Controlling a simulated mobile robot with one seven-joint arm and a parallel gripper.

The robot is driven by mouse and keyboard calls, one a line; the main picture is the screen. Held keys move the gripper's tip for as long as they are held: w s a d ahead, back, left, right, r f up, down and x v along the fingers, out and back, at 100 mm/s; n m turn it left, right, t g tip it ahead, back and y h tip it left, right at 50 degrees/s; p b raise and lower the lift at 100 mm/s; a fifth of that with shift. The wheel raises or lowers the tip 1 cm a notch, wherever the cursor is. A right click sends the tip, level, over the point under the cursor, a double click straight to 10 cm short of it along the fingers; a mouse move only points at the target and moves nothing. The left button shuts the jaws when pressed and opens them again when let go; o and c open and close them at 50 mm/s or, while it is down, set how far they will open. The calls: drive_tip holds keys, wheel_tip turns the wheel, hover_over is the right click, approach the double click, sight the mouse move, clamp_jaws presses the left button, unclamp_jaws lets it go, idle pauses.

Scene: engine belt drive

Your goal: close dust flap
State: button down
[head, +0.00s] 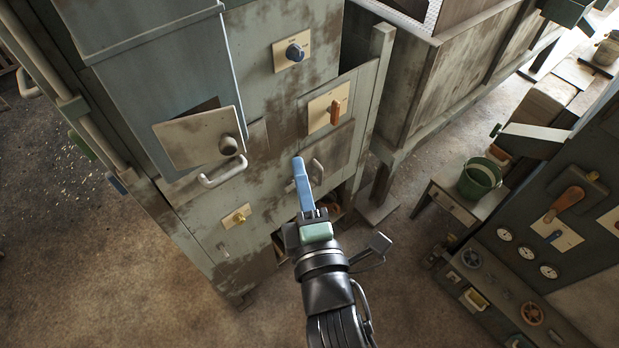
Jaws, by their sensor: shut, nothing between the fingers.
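A flat beige-grey plate (192,138) with a round knob (228,145) sits on the front of the grey cabinet (262,105). It looks like the dust flap, but no label can be read. It stands at a slant, with a dark gap showing above its top edge. My gripper (298,162) is to its right, with its blue fingers shut and empty. The fingers point up in front of a small panel with a grey handle (318,171). I cannot tell whether they touch the cabinet.
A pale bar handle (222,173) sticks out below the plate. A green bucket (480,177) stands on a small table at right. The floor at lower left is clear.

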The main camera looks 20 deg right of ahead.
drive_tip(key=s+a+n+y+b, duration=0.1)
drive_tip(key=s+a+y+b, duration=0.1)
drive_tip(key=s+a+b, duration=0.55)
drive_tip(key=p, duration=0.4)
approach(232, 151)
drive_tip(key=w, duration=0.5)
drive_tip(key=shift+w+r, duration=0.2)
drive_tip(key=shift+w, duration=0.05)
drive_tip(key=shift+w+f, duration=0.2)
drive_tip(key=shift+w, duration=0.45)
